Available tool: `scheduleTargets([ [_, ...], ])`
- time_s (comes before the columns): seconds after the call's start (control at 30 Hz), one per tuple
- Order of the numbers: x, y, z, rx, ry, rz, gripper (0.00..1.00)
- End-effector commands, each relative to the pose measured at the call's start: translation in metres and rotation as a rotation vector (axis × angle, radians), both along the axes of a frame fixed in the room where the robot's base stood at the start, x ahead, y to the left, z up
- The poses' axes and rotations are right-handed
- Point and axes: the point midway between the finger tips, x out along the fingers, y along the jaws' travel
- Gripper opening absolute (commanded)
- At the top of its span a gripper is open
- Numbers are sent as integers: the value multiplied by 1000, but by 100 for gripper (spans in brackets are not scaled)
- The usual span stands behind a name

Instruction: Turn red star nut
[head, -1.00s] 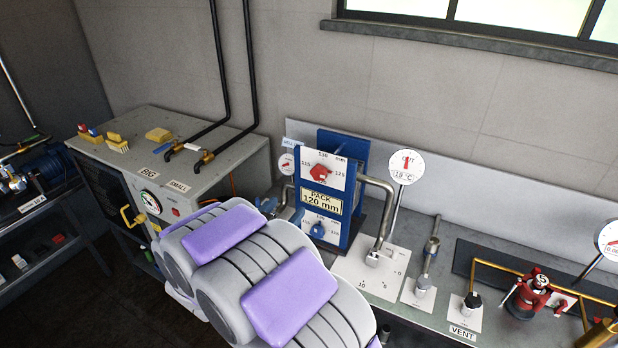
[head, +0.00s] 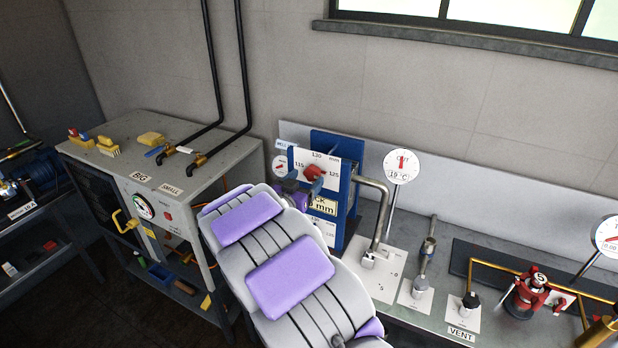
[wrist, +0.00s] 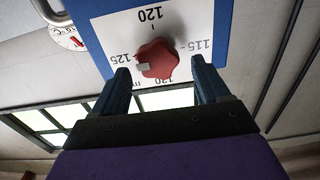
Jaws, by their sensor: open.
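The red star nut (head: 315,172) sits on the white dial plate (head: 334,162) at the top of the blue press-like unit. It also shows in the wrist view (wrist: 158,60), upside down, with a small pale tab on one side. The plate bears marks such as 115, 120 and 125. My gripper (wrist: 160,70) is open in the wrist view, with one dark blue finger on each side of the nut. Gaps show between both fingers and the nut. In the head view my gripper (head: 304,188) is just in front of the nut, and my arm hides the lower left of the unit.
A bent grey pipe (head: 385,215) and a round temperature gauge (head: 401,165) stand right of the unit. A red valve (head: 527,295) is farther right on the bench. A grey cabinet (head: 165,175) with a yellow handle (head: 125,221) stands at the left.

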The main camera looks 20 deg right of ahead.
Motion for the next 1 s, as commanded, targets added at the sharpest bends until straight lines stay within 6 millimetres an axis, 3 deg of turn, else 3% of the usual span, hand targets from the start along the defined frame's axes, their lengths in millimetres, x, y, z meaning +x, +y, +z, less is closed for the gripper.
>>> scheduleTargets([
  [0.2, 13, -19, -1, -1, 0, -3, 75],
  [0.6, 17, -22, 0, -1, -1, 0, 75],
  [1.0, 17, -22, 0, -1, 1, 0, 38],
])
